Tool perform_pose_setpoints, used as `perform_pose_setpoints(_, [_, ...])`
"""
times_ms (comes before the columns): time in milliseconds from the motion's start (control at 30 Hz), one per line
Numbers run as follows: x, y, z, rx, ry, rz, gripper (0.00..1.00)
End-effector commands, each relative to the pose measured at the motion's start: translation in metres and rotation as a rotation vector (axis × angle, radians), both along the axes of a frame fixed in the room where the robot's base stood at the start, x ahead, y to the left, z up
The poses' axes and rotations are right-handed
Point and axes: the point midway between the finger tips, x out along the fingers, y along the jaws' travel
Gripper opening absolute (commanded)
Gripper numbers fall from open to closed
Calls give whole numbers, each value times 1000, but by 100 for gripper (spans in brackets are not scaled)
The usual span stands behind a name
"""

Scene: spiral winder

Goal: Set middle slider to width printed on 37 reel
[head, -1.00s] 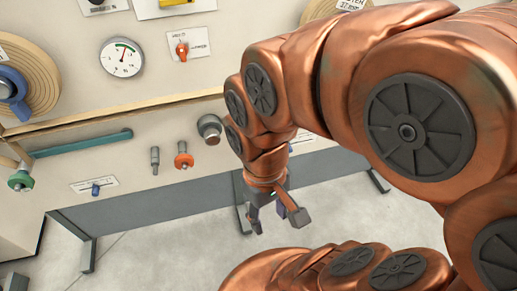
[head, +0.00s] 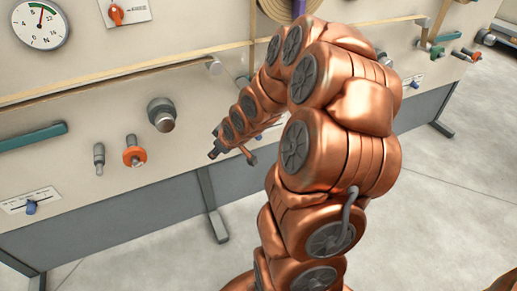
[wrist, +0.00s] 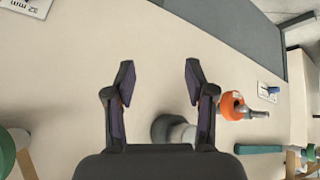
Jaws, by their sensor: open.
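My gripper (head: 233,156) is open and empty in front of the panel, pointing away from my arm's last link. In the wrist view, its two dark fingers (wrist: 159,82) stand apart with bare panel between them. A white plate reading "32 mm" (wrist: 30,7) is cut off at the top left of the wrist view. A blue slider knob on a white scale (head: 31,207) is at the lower left of the head view; another blue slider (head: 414,85) is at the right. No slider between them is visible in the head view. A reel (head: 288,7) shows only partly, with no readable number.
An orange knob (head: 134,151), a grey pin (head: 98,155) and a thick grey cylinder (head: 161,114) stick out of the panel left of my gripper. A teal bar (head: 30,137) is farther left. The floor below is open apart from grey support legs (head: 213,207).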

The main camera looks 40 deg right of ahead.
Motion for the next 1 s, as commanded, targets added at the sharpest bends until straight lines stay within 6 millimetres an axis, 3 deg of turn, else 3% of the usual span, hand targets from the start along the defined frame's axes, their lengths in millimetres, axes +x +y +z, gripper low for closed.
perform_pose_setpoints(33, [8,-14,-31,4,-49,-5,55])
perform_pose_setpoints(100, [21,-32,-51,0,-126,-6,55])
perform_pose_setpoints(300, [42,-86,-100,-25,-360,-33,55])
perform_pose_setpoints(500, [41,-146,-139,-78,-603,-109,55])
perform_pose_setpoints(600, [31,-174,-151,-113,-714,-157,55])
perform_pose_setpoints(800, [9,-212,-164,-176,-862,-234,55])
perform_pose_setpoints(1000, [2,-224,-164,-201,-910,-261,55])
